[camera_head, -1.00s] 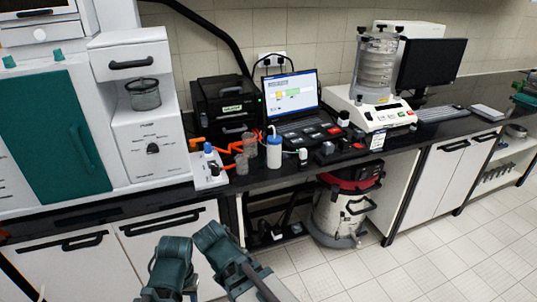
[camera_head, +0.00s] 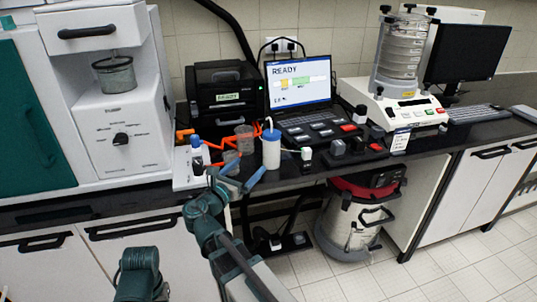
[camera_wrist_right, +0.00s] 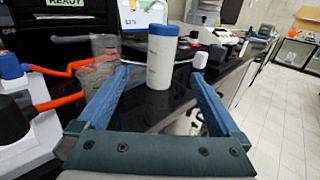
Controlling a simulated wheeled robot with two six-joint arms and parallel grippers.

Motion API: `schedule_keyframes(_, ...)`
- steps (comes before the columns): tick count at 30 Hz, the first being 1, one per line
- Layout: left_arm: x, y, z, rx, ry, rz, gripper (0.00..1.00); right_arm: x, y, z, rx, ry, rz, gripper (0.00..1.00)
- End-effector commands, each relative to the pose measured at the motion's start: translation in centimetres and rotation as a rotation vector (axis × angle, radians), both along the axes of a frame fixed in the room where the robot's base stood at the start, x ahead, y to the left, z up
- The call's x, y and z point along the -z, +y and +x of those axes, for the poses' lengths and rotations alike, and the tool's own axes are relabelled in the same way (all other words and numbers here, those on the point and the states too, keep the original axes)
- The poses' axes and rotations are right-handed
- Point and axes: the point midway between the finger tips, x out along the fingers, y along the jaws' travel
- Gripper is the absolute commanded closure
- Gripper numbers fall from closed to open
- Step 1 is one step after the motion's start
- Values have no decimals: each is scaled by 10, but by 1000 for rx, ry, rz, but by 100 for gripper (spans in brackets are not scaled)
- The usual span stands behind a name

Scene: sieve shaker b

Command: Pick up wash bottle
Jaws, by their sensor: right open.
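The wash bottle (camera_head: 271,151) is a white cylinder with a blue cap and a thin pale spout, upright near the front edge of the black counter. My right gripper (camera_head: 238,178) is open and empty, its blue fingers in front of and left of the bottle in the head view. In the right wrist view the wash bottle (camera_wrist_right: 161,60) shows between the two spread fingertips (camera_wrist_right: 158,78), apparently just beyond them; I cannot tell whether they touch it. My left gripper is not in view; only a teal arm part shows at the bottom.
Clear beakers (camera_head: 244,138) and orange clamps stand left of the bottle. A small white-capped vial (camera_head: 306,158) stands to its right. Behind are a laptop (camera_head: 299,85) and black control panel. A sieve shaker (camera_head: 400,100) is further right. A vacuum (camera_head: 352,222) stands below.

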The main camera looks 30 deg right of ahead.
Motion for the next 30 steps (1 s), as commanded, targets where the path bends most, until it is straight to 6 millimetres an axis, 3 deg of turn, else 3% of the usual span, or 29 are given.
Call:
schedule_keyframes(12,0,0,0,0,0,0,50,1,-60,38,4,-2,5,0)
schedule_keyframes(25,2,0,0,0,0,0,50,2,-74,45,2,-3,5,0)
schedule_keyframes(30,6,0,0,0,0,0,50,6,-91,54,4,-3,5,0)
